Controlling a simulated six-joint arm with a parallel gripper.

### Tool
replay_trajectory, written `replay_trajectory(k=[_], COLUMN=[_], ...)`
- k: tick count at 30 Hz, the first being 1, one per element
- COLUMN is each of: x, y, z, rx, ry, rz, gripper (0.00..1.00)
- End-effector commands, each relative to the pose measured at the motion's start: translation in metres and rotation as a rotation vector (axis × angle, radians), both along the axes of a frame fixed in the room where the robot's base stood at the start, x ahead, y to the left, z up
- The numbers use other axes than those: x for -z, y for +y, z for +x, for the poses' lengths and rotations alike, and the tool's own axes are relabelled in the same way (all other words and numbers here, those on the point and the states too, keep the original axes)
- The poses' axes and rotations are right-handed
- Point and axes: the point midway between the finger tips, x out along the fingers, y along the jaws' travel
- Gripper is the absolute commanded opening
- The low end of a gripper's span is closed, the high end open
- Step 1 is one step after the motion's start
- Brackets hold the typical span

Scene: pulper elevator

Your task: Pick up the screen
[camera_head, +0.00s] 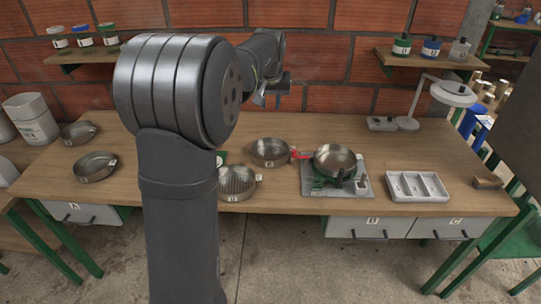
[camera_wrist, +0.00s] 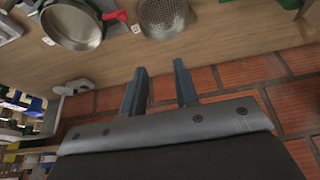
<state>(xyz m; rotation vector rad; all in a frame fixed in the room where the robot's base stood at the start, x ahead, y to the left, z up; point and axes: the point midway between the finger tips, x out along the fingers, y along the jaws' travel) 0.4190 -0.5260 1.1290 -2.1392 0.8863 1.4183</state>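Two round metal screens lie on the wooden workbench (camera_head: 330,125). One screen (camera_head: 237,183) is at the front, with visible perforations and a small white tag; my arm partly covers its left side. The other (camera_head: 269,152) sits behind it, just left of a pan with a red handle. A perforated screen (camera_wrist: 163,14) also shows at the top of the wrist view, cut off by the edge, beside the red handle. My gripper (camera_head: 268,93) is above the back of the bench near the brick wall. In the wrist view my gripper (camera_wrist: 160,85) is open and empty, apart from the screens.
A metal pan (camera_head: 334,160) sits on a square scale-like base. A white compartment tray (camera_head: 417,186) and a lamp (camera_head: 408,124) are to the right. Two more pans (camera_head: 95,167) lie left. Shelves (camera_head: 430,57) with jars hang on the wall.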

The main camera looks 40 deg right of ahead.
Motion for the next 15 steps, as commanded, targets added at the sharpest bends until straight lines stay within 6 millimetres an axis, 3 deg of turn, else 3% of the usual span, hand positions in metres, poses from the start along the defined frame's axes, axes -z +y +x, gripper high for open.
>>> replay_trajectory(k=[8, 15], x=[0.003, 0.040], y=[-0.003, -0.035], z=[0.001, 0.014], rx=[0.019, 0.299], ry=[0.001, 0.027], rz=[0.013, 0.174], gripper=[0.28, 0.28])
